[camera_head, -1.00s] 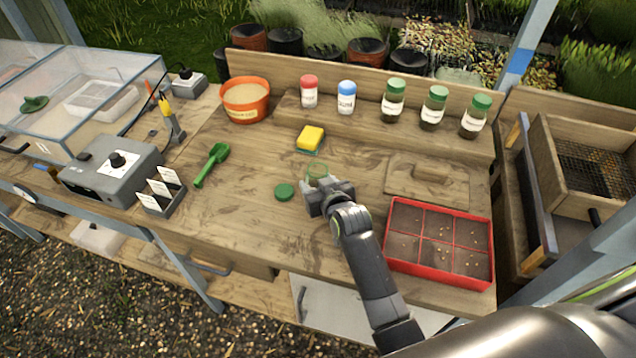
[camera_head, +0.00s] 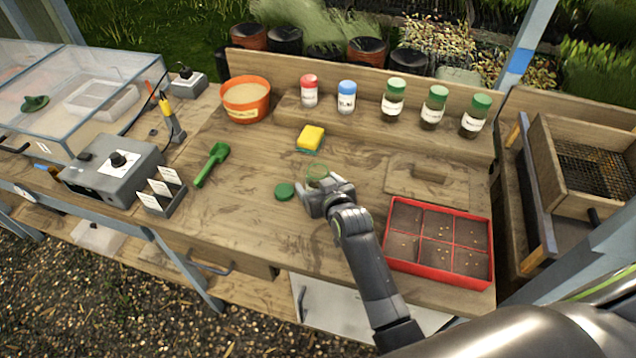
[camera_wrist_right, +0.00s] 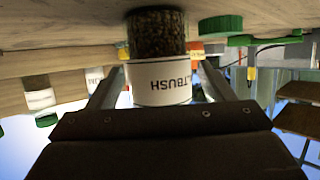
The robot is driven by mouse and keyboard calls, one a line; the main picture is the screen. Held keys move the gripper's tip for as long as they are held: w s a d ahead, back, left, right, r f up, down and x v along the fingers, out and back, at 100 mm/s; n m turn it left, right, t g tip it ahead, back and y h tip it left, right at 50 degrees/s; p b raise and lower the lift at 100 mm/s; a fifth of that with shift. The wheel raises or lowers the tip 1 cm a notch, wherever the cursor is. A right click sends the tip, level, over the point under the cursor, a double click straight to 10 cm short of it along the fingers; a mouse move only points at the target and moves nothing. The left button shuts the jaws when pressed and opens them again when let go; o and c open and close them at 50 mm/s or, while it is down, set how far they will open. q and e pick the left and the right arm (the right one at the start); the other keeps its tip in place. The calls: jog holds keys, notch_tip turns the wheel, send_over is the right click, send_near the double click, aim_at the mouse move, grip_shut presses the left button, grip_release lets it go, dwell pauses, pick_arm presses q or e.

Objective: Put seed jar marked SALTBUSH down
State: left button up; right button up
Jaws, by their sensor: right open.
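The seed jar marked SALTBUSH (camera_wrist_right: 158,80) is open-topped, with dark seeds and a white label. It stands on the wooden bench (camera_head: 255,215); the wrist view shows it upside down. In the head view only its clear rim (camera_head: 317,170) shows behind my right gripper (camera_head: 318,184). That gripper is open, with one finger on each side of the jar and small gaps to the glass. A green lid (camera_head: 284,191) lies flat on the bench left of the jar; it also shows in the wrist view (camera_wrist_right: 220,26). My left gripper is out of view.
A red seed tray (camera_head: 440,274) lies right of my right forearm. A yellow sponge (camera_head: 311,138) lies behind the jar, and a green scoop (camera_head: 211,165) to the left. Several lidded jars (camera_head: 434,108) stand on the back shelf.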

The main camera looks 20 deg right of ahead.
jog(key=p+v, duration=0.8)
jog(key=v, duration=0.3)
jog(key=shift+s, duration=0.3)
